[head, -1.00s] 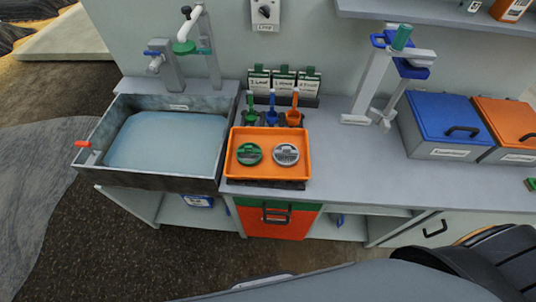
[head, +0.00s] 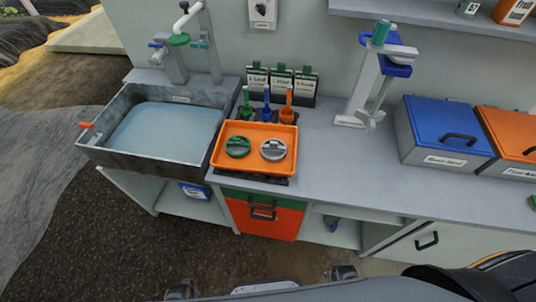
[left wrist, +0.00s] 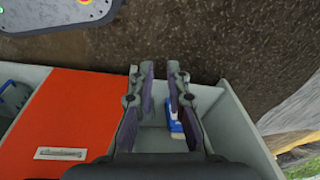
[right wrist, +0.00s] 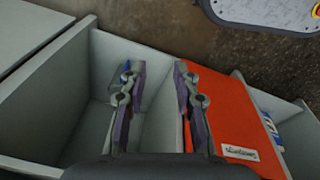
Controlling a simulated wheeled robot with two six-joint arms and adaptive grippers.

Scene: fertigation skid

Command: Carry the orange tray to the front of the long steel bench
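The orange tray (head: 247,169) sits on a dark flat base (head: 276,180) at the front edge of the long steel bench (head: 345,178), right of the sink, in the head view. A green round lid (head: 238,147) and a grey round lid (head: 273,149) lie in it. My left gripper (left wrist: 160,68) is open and empty. In its wrist view it is over the orange drawer front and an open shelf bay. My right gripper (right wrist: 154,68) is open and empty over another shelf bay. In the head view, dark parts that look like my grippers show at the bottom edge, well in front of the tray.
The water-filled sink (head: 168,133) is left of the tray. Green, blue and orange scoops (head: 288,114) and label cards (head: 280,82) stand behind it. A stand (head: 372,80) and blue-lidded (head: 442,122) and orange-lidded bins are right.

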